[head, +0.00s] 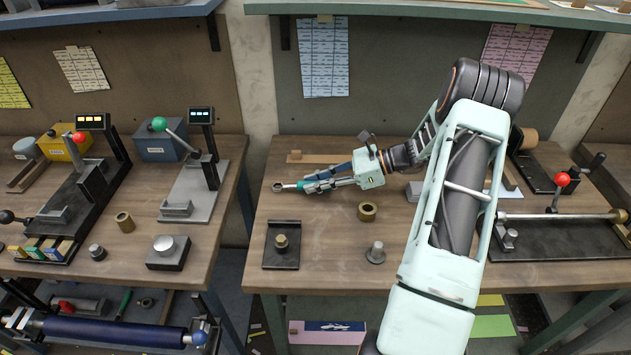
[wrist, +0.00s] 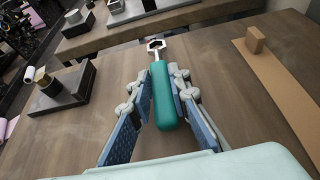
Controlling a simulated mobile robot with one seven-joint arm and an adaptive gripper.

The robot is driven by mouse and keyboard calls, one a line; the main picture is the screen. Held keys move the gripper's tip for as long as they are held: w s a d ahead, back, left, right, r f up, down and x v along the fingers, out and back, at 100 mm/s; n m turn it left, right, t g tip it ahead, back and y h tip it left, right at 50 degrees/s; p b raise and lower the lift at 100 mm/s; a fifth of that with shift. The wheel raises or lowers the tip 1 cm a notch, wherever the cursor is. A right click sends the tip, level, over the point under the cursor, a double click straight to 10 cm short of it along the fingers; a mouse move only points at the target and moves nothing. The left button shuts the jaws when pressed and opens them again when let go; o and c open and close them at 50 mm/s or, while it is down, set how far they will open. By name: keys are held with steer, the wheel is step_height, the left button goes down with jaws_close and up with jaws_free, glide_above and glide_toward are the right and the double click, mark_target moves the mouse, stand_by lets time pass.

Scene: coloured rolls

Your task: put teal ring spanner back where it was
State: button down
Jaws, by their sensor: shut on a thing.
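The teal ring spanner (wrist: 165,95) has a teal handle and a metal ring end. In the wrist view it lies between the two finger pads of my gripper (wrist: 165,92), with the ring end pointing away from me. In the head view the spanner's ring (head: 278,187) sticks out to the left of my gripper (head: 308,186), over the left part of the middle bench (head: 325,240). My gripper is shut on the handle. I cannot tell whether the spanner touches the bench top.
A black plate with a brass piece (head: 281,244) stands at the bench's front left. A brass ring (head: 367,211) and a grey flanged piece (head: 376,252) stand nearer the middle. A brown strip (head: 310,157) lies behind my gripper. Bare wood lies between them.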

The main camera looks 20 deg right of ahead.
steer(key=shift+f+b, duration=0.4)
steer(key=shift+f, duration=0.2)
steer(key=c, duration=1.7)
jaws_free()
steer(key=shift+c, duration=0.2)
steer(key=o, duration=0.5)
steer(key=shift+v, duration=3)
